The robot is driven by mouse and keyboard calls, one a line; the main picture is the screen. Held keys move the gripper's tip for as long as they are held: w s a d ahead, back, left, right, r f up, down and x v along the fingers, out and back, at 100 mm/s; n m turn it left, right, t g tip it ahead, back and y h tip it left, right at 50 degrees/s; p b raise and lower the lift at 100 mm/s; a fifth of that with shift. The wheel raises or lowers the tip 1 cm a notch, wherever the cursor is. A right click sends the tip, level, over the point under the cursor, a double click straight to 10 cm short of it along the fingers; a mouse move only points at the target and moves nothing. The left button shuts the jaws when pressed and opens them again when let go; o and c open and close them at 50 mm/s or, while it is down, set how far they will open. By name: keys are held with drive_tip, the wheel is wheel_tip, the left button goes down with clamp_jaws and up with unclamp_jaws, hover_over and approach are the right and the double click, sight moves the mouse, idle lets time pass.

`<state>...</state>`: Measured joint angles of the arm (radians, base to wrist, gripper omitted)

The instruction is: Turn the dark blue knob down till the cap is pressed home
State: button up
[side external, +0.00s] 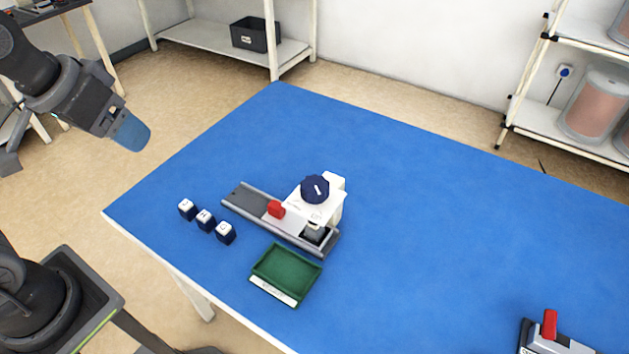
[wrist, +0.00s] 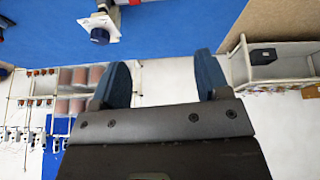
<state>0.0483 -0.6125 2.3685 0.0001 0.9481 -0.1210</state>
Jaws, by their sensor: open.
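The dark blue knob (side external: 315,188) sits on top of a white press (side external: 334,205) in the middle of the blue table. It has a white mark on its top. In the wrist view the knob (wrist: 99,36) shows near the top edge. A grey rail (side external: 245,203) with a red block (side external: 276,208) on it runs under the press. A dark part (side external: 314,233) sits below the press head; I cannot tell whether it is the cap. My gripper (side external: 131,131) is up at the left, well away from the press. Its two blue fingers (wrist: 162,85) are apart with nothing between them.
Several dark blocks with white lettered tops (side external: 205,219) stand in a row left of the rail. A green tray (side external: 287,273) lies in front of it. A device with a red handle (side external: 550,325) is at the lower right. The table's right side is mostly clear.

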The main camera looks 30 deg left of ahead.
drive_tip(key=shift+o, duration=1.2)
drive_tip(key=w+d+r+n+g, duration=0.1)
drive_tip(key=w+d+r, duration=0.1)
drive_tip(key=w, duration=0.3)
drive_tip(key=shift+w+d, duration=0.3)
drive_tip(key=shift+d, duration=0.25)
drive_tip(key=n+g, duration=0.4)
drive_tip(key=n, duration=0.2)
hover_over(315, 184)
wheel_tip(315, 184, down, 7)
wheel_tip(315, 184, down, 13)
drive_tip(key=c, duration=0.9)
